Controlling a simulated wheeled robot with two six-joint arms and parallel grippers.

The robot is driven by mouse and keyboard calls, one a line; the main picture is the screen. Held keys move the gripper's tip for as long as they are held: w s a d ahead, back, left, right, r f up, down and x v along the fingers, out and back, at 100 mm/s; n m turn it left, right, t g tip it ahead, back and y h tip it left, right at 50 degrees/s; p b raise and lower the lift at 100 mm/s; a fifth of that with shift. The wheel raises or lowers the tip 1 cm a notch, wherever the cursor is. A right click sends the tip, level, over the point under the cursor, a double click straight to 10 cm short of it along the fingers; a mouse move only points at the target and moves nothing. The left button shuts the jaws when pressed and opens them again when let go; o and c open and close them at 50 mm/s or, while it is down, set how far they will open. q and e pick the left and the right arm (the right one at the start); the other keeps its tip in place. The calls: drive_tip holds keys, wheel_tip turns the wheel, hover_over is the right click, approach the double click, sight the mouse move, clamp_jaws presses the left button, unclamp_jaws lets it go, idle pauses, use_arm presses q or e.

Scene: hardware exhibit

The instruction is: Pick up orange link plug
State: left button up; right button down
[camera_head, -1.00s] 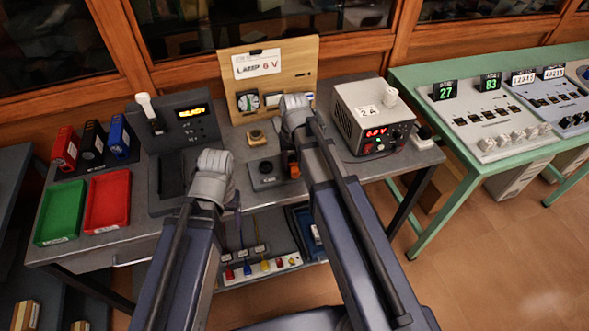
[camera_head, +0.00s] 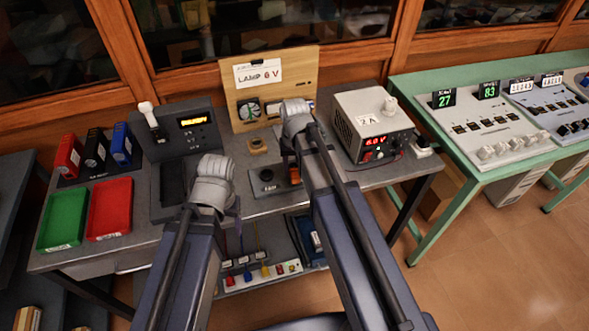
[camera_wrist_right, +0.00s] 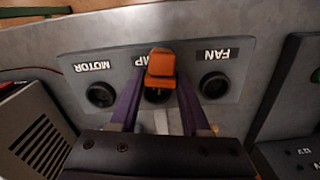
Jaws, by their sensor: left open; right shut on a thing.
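The orange link plug (camera_wrist_right: 161,70) sits between the purple fingers of my right gripper (camera_wrist_right: 158,85), which is shut on it. It is over the middle socket of a grey plate (camera_wrist_right: 125,65) marked MOTOR, a partly hidden label, and FAN. I cannot tell whether it is seated in the socket or just above it. In the head view the plug (camera_head: 295,174) shows below my right wrist, at the right end of the small plate (camera_head: 262,190). My left gripper (camera_head: 236,208) is open over the bench's front, its fingers mostly hidden by its wrist.
A power supply (camera_head: 372,122) stands at the right and a lamp board (camera_head: 281,75) behind. Green (camera_head: 63,213) and red trays (camera_head: 109,209) lie at the left. Cords with coloured ends hang below the bench.

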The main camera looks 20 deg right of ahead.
sight(294, 167)
wheel_tip(294, 167, up, 9)
drive_tip(key=p, duration=0.8)
drive_tip(key=shift+f, duration=0.1)
